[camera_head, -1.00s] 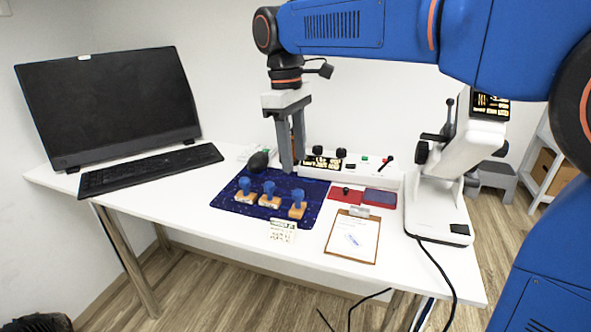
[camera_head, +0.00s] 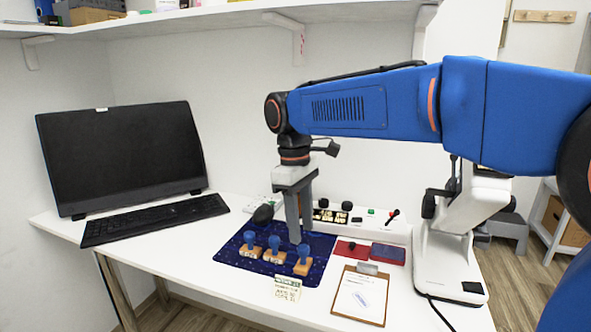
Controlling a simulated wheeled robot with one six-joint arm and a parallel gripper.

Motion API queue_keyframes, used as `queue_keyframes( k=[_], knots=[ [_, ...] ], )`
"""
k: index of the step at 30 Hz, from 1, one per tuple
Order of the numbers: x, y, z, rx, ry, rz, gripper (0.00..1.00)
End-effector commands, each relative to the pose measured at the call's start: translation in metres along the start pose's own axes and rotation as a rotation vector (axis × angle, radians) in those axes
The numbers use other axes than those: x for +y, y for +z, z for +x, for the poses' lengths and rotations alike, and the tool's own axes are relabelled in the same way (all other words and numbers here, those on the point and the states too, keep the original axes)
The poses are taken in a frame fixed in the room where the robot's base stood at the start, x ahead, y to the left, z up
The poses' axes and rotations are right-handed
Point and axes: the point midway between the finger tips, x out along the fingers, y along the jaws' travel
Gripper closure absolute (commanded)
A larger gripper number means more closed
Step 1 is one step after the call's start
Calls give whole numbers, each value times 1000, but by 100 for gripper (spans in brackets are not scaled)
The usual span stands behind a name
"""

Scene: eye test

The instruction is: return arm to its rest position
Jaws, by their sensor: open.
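My gripper (camera_head: 298,240) points down over the back right part of the dark blue mat (camera_head: 232,254) on the white table. Its jaws are open and nothing shows between them. Three stamps with blue handles and wooden bases stand on the mat: a left stamp (camera_head: 250,240), a middle stamp (camera_head: 274,246) and a right stamp (camera_head: 303,256). In the picture the fingertips come close to the right stamp's handle; I cannot tell whether they touch. My blue arm reaches in from the right.
A monitor (camera_head: 120,155) and a keyboard (camera_head: 155,219) stand at left. A white control box (camera_head: 375,228), red pad (camera_head: 351,248), clipboard (camera_head: 360,296) and white microscope-like instrument (camera_head: 446,255) are at right. A shelf (camera_head: 200,20) hangs above.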

Motion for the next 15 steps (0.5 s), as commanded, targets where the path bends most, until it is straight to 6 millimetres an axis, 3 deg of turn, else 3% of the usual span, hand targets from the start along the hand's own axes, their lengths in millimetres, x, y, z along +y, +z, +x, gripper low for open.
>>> queue_keyframes(
  k=[12,14,15],
  knots=[
    [0,0,66,-2,-1,0,59],
    [0,0,74,-1,-1,0,59],
    [0,0,66,3,2,0,59]
  ],
)
